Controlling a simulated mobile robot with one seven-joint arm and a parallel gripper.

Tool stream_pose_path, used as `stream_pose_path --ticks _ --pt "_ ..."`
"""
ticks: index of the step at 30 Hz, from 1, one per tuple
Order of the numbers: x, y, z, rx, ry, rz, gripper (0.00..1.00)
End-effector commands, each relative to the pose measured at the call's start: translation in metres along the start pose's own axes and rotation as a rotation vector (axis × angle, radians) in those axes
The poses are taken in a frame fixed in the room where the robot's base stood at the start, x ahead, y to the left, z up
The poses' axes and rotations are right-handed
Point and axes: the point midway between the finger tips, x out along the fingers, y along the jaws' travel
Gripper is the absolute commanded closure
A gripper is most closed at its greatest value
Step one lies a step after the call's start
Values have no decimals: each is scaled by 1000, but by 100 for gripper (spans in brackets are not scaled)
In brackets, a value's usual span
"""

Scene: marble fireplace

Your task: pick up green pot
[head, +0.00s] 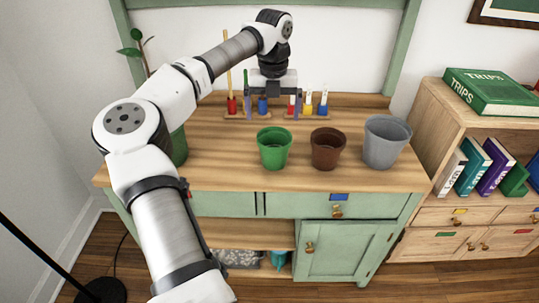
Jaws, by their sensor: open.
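The green pot (273,150) stands upright and appears empty on the wooden worktop, left of a brown pot. My gripper (272,115) is open and points downward, behind and above the green pot in the picture. Nothing shows between its fingers. It looks apart from the pot, but its exact height and depth are hard to tell from this one view. The green pot is in full view.
A brown pot (327,149) and a larger grey pot (386,143) stand to the right. Racks with coloured vials (308,105) are at the back. A plant in a green pot (179,148) is partly behind my arm. The worktop's front strip (300,180) is clear.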

Motion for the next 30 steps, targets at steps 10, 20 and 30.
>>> stream_pose_path --ticks 10,20,30 --pt "60 -1 0 2 2 -4 0" --pt "84 -5 0 3 4 -7 0" --pt "118 -6 1 3 0 -6 0"
